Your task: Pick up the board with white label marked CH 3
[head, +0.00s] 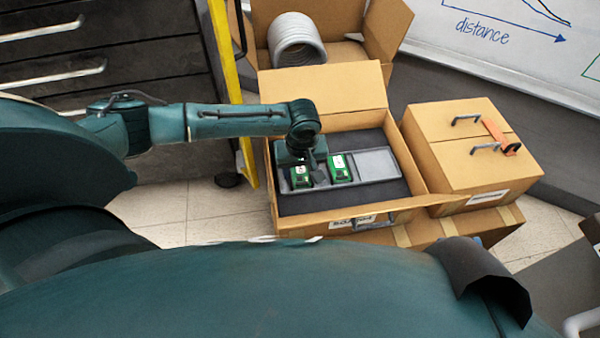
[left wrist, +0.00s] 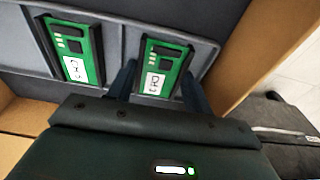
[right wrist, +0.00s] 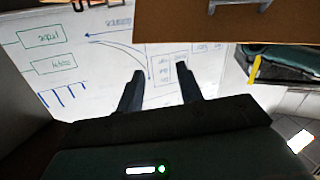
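Two green boards with white labels sit in a grey tray (head: 378,165) inside an open cardboard box. My left gripper (head: 308,172) is over the left board (head: 301,178), and the other board (head: 340,170) is just to its right. In the left wrist view, my left gripper's fingers are open on either side of the nearer board (left wrist: 163,68); I cannot tell whether they touch it. The farther board (left wrist: 75,52) lies to the left there. Its label looks like CH 3, but both labels are too blurred to read surely. My right gripper (right wrist: 159,88) is open and empty.
The open box (head: 300,222) has raised walls and a back flap. A closed box (head: 475,150) with handles stands to its right. Another box (head: 345,52) with a grey coil (head: 296,40) is behind. Drawers and a yellow post (head: 226,50) are at left.

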